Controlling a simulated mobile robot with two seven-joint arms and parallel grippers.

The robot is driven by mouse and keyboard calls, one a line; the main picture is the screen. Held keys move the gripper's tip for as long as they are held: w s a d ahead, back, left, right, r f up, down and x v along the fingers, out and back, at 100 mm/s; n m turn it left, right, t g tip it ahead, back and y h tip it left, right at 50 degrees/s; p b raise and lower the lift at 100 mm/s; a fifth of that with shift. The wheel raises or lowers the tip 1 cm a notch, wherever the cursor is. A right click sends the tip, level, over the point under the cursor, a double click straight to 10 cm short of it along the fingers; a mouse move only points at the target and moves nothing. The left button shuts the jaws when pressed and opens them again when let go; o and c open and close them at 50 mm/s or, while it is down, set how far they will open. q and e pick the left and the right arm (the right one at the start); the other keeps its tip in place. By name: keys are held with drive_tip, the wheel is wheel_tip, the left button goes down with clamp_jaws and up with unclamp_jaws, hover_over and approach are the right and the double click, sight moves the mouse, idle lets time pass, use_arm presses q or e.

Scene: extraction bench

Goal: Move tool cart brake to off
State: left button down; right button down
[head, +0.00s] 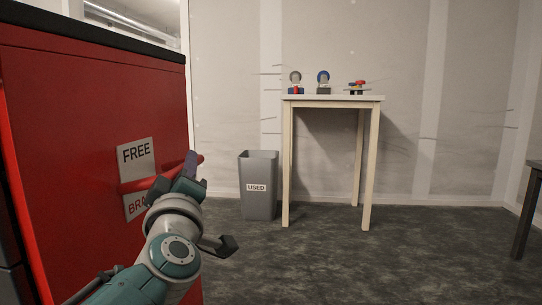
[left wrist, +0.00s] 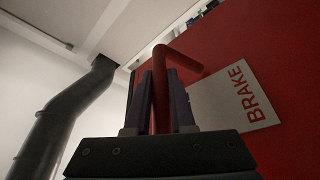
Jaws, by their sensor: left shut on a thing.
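The tool cart (head: 80,120) is the red cabinet with a dark top at the left of the head view. A pale plate (head: 136,152) on its side reads FREE above and BRAKE, partly hidden, below. The red brake lever (head: 138,185) crosses the plate between the two words, roughly level. My left gripper (head: 188,168) is shut on the lever near its outer end. In the left wrist view the lever (left wrist: 160,85) stands between the two fingers (left wrist: 160,100) and bends toward the red panel, beside the BRAKE label (left wrist: 235,95). My right gripper is out of view.
A grey bin (head: 258,205) marked USED stands on the floor beyond the gripper. A tall narrow table (head: 335,100) with several small coloured objects stands beside it. Part of a dark table (head: 530,200) shows at the far right. The carpet between is clear.

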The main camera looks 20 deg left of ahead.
use_arm(q)
drive_tip(key=shift+a+r+n, duration=0.1)
drive_tip(key=shift+r+n, duration=0.3)
drive_tip(key=shift+r, duration=0.2)
drive_tip(key=shift+a+r+p, duration=0.15)
drive_tip(key=shift+r+p, duration=0.1)
drive_tip(key=shift+p, duration=0.55)
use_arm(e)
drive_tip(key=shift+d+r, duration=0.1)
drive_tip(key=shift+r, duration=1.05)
use_arm(q)
drive_tip(key=c, duration=0.8)
unclamp_jaws()
drive_tip(key=shift+o, duration=0.2)
drive_tip(key=shift+f, duration=0.1)
drive_tip(key=p+v, duration=0.3)
drive_tip(key=v, duration=0.7)
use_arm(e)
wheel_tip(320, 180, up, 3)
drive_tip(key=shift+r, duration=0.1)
